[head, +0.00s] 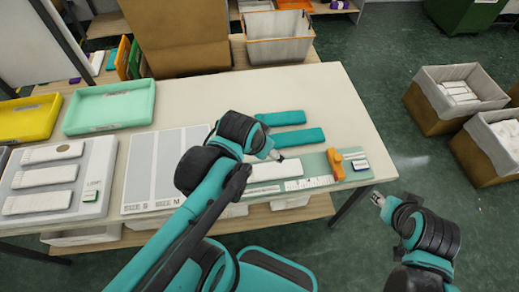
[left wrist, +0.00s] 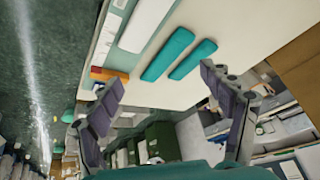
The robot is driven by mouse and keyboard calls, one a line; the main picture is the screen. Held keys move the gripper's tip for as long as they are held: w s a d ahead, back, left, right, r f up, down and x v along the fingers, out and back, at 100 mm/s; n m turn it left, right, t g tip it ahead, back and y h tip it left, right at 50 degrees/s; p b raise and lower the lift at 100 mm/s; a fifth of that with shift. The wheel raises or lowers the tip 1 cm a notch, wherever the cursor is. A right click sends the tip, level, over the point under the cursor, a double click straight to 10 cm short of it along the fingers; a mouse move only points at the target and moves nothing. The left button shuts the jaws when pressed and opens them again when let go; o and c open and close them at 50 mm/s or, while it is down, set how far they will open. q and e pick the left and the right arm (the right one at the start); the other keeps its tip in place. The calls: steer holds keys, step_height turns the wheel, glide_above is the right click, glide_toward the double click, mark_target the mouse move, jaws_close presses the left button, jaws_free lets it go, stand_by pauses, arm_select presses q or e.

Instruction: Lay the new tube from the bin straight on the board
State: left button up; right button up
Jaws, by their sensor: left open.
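Two teal tubes lie side by side on the table, a far one (head: 281,118) and a near one (head: 297,140); both also show in the left wrist view (left wrist: 167,55). The pale green board (head: 312,168) lies at the table's front right. It carries a flat white piece (head: 272,171), a ruler strip (head: 309,183) and an orange block (head: 335,163). My left gripper (head: 276,156) is over the board's far edge, beside the near teal tube. In the left wrist view (left wrist: 160,75) its fingers are wide apart and empty. My right gripper (head: 379,200) is off the table's right end; its fingers are too small to read.
A mint tray (head: 110,106) and a yellow tray (head: 28,118) stand at the left. A grey size sheet (head: 165,165) lies left of the board. A lined bin (head: 278,50) stands behind the table. Lined boxes (head: 455,120) stand on the floor at right. The table's far middle is clear.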

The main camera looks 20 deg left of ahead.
arm_select(q)
steer(key=shift+s+a+r+n+t, duration=0.2)
steer(key=shift+s+n+t, duration=0.2)
steer(key=shift+s+n, duration=0.15)
steer(key=shift+s+a+r+n+t, duration=0.15)
steer(key=shift+s+n+t, duration=0.25)
steer(key=shift+n, duration=0.25)
